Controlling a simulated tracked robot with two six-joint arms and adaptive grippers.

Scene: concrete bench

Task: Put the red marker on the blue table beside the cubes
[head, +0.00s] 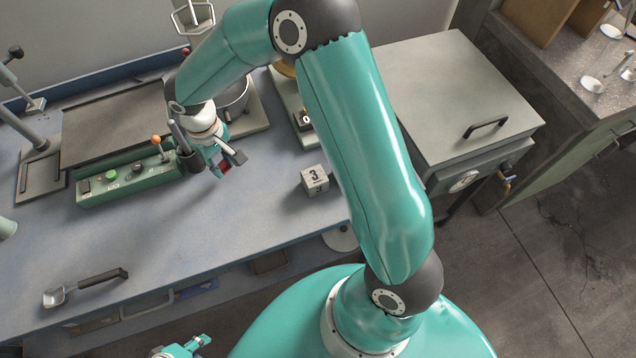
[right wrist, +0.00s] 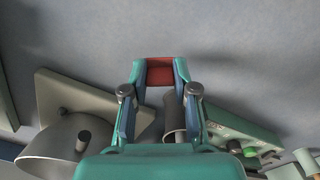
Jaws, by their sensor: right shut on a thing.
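My right gripper (head: 226,166) is above the blue table (head: 190,240), left of the number cube (head: 315,180). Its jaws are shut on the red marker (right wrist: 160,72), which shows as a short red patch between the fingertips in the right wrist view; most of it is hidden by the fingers.
A green control box (head: 125,182) with an orange-knobbed lever stands left of the right gripper. A dark cup (head: 188,158) is close beside it. A scoop (head: 85,287) lies at the front left. The table's middle and front are mostly clear.

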